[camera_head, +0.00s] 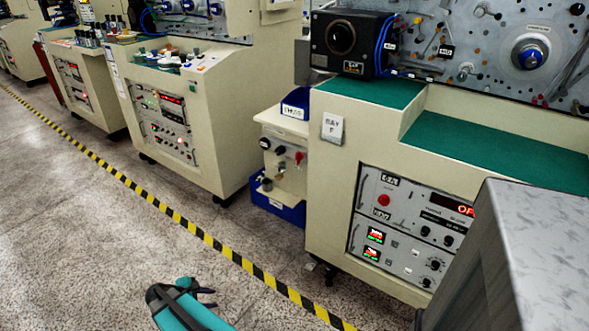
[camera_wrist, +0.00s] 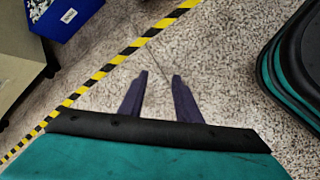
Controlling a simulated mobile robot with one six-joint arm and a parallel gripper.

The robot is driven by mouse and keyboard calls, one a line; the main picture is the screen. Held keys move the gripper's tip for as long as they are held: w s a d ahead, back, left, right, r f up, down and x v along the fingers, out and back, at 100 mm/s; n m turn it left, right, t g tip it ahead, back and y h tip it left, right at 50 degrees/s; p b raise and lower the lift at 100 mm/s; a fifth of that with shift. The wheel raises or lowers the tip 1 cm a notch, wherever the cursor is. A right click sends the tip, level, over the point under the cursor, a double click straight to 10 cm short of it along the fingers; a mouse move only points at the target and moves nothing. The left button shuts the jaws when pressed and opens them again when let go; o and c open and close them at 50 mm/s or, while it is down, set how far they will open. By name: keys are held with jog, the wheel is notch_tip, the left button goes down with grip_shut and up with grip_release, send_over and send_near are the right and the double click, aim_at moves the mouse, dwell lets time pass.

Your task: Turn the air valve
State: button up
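A small cream panel (camera_head: 284,170) with gauges, fittings and a red knob (camera_head: 299,157) stands between two machines in the head view. The red knob may be the air valve; it is too small to be sure. My gripper (camera_head: 209,297) is low over the floor at the bottom of the head view, well apart from the panel. In the wrist view its two dark fingers (camera_wrist: 159,76) are spread with only floor between them. The gripper is open and empty. The valve does not show in the wrist view.
A blue bin (camera_head: 277,205) sits below the panel, and another blue bin (camera_head: 296,103) is above it. A blue bin (camera_wrist: 65,14) shows top left in the wrist view. Yellow-black floor tape (camera_head: 190,228) runs between me and the machines. The speckled floor (camera_head: 80,230) is clear.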

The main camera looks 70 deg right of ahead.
jog(key=w+d+r+n+h+b, duration=0.1)
jog(key=d+r+h, duration=0.1)
jog(key=d, duration=0.5)
jog(key=w+d+r+n+h+b, duration=0.1)
jog(key=d+r+b, duration=0.15)
jog(key=d, duration=0.55)
jog(key=n+g+h+b, duration=0.2)
jog(key=n+h+b, duration=0.3)
jog(key=n+h, duration=0.25)
send_near(296, 157)
jog(key=v, duration=0.5)
jog(key=shift+a, duration=0.2)
jog(key=shift+d+m, duration=0.1)
jog(key=shift+m, duration=0.15)
jog(key=shift+b+x, duration=0.65)
jog(key=shift+x, duration=6.15)
grip_shut()
